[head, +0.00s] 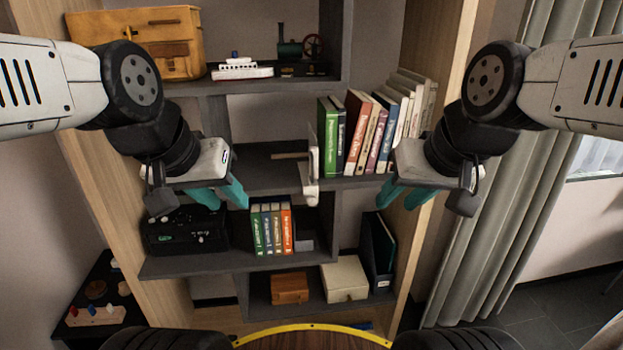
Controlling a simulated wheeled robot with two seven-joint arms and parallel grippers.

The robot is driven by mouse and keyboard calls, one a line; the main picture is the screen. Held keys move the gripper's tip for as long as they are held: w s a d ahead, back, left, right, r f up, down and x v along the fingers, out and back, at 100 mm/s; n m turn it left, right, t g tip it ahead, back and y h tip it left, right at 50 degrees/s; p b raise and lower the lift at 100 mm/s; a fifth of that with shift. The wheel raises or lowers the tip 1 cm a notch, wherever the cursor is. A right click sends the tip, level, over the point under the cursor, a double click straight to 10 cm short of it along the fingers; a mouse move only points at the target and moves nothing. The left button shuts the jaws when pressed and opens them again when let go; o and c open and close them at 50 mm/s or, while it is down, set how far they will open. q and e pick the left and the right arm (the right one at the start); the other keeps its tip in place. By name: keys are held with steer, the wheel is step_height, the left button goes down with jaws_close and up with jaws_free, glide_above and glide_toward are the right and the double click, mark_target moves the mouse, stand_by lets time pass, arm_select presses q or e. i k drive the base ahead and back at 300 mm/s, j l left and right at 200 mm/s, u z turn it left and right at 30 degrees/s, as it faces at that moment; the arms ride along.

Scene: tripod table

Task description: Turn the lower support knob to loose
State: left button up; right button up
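No lower support knob can be made out in the head view. A round table top with a yellow rim (312,327) shows only its far edge at the bottom of the picture; whatever is below it is hidden. My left gripper (230,206) hangs in the air left of centre, its two teal fingers apart with nothing between them. My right gripper (394,207) hangs right of centre, also with fingers apart and empty. Both are above and beyond the table edge, in front of the shelves, and touch nothing that I can see.
A dark shelf unit fills the back, with upright books (357,135), a toy ship (241,68), a yellow bag (150,40), a black case (186,232) and a cream box (344,279). A low black side table (85,325) stands lower left. A grey curtain (480,220) hangs right.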

mark_target(312, 201)
steer(key=k+j+u, duration=0.2)
steer(key=k+j, duration=0.7)
steer(key=k+l, duration=0.05)
